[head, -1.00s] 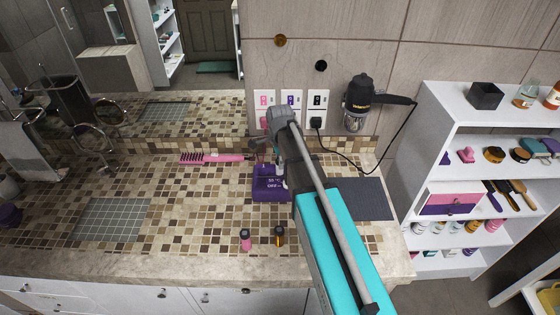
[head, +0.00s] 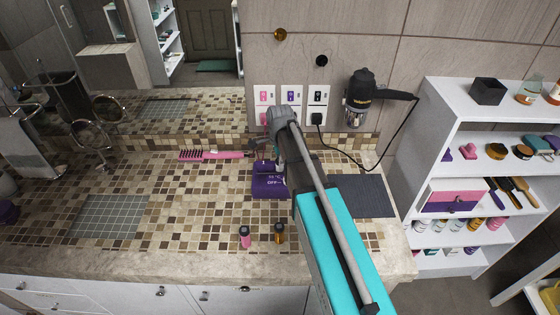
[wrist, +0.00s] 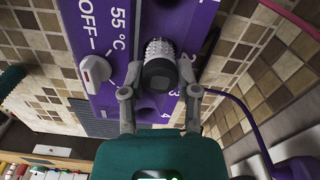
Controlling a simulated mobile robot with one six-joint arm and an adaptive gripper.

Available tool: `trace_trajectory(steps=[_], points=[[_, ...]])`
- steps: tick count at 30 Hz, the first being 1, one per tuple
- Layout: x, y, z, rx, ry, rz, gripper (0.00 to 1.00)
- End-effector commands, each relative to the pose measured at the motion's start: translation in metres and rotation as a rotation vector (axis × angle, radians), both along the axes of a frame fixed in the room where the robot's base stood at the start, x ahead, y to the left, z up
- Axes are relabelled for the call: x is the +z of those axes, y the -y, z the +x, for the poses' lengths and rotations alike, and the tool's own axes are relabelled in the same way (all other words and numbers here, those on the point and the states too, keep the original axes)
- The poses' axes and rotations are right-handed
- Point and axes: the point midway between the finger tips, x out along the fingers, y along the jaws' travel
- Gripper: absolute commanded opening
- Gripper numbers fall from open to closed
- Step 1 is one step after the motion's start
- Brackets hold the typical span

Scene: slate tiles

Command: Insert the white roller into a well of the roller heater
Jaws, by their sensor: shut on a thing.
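The purple roller heater (head: 268,184) stands on the tiled counter near the wall, partly hidden by my arm in the head view. In the wrist view the heater (wrist: 112,60) shows "OFF", "55 °C", numbers and a white knob (wrist: 96,69). The white roller (wrist: 158,48), bristly with a dark end, is between the fingers of my gripper (wrist: 160,72), which is shut on it. The roller is end-on over the middle of the well row; I cannot tell how deep it sits. One dark well (wrist: 152,107) shows below it, another above.
A pink brush (head: 210,155) lies left of the heater. Two small bottles, pink (head: 245,237) and dark (head: 279,233), stand in front. A dark mat (head: 362,196) lies right. A hair dryer (head: 362,97) hangs on the wall. The left counter is mostly clear.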

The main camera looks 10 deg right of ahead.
Motion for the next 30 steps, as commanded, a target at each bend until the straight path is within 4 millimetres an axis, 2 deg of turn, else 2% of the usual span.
trace_trajectory(steps=[8,9,15,30], points=[[-0.0058,0.0000,0.0000,0.000,0.000,0.000,0.00],[-0.0052,0.0000,0.0000,0.000,0.000,0.000,0.45],[-0.0048,0.0000,0.0000,0.000,0.000,0.000,0.81],[-0.0028,0.0000,0.0000,0.000,0.000,0.000,0.81]])
